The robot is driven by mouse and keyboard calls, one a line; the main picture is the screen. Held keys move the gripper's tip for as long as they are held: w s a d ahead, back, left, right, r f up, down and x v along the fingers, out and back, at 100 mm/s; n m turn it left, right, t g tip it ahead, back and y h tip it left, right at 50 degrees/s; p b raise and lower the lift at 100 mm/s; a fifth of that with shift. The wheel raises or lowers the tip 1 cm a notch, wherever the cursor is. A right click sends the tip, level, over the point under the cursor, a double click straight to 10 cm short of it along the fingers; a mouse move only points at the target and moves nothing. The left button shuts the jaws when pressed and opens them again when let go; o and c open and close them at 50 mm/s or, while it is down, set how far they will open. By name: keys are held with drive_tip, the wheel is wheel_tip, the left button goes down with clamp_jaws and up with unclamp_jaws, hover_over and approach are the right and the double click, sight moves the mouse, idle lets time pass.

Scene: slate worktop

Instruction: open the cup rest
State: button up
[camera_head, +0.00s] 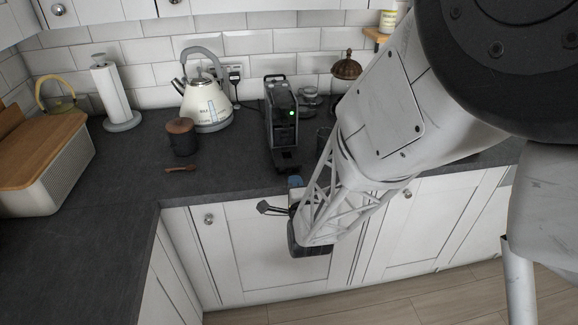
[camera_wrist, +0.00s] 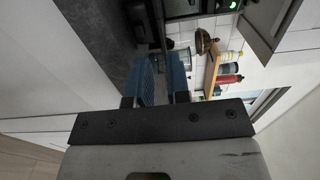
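The coffee machine (camera_head: 281,112) is a slim black and grey unit with a green light, standing against the back counter wall. Its cup rest (camera_head: 287,160) is a dark piece low at its front; I cannot tell its exact position. In the wrist view, which is turned sideways, a dark part at the machine's front, seemingly the cup rest (camera_wrist: 147,22), lies beyond the fingers. My gripper (camera_head: 296,182) is in front of the counter edge, below and apart from the cup rest. Its blue fingers (camera_wrist: 160,78) are apart with a narrow empty gap.
A cream kettle (camera_head: 205,105), a dark canister (camera_head: 182,138) and a paper towel roll (camera_head: 113,92) stand left of the machine. A bread bin (camera_head: 45,165) is far left. The counter in front of the canister is mostly clear.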

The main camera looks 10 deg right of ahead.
sight(290, 166)
drive_tip(key=shift+w, duration=0.1)
drive_tip(key=shift+w, duration=3.75)
clamp_jaws()
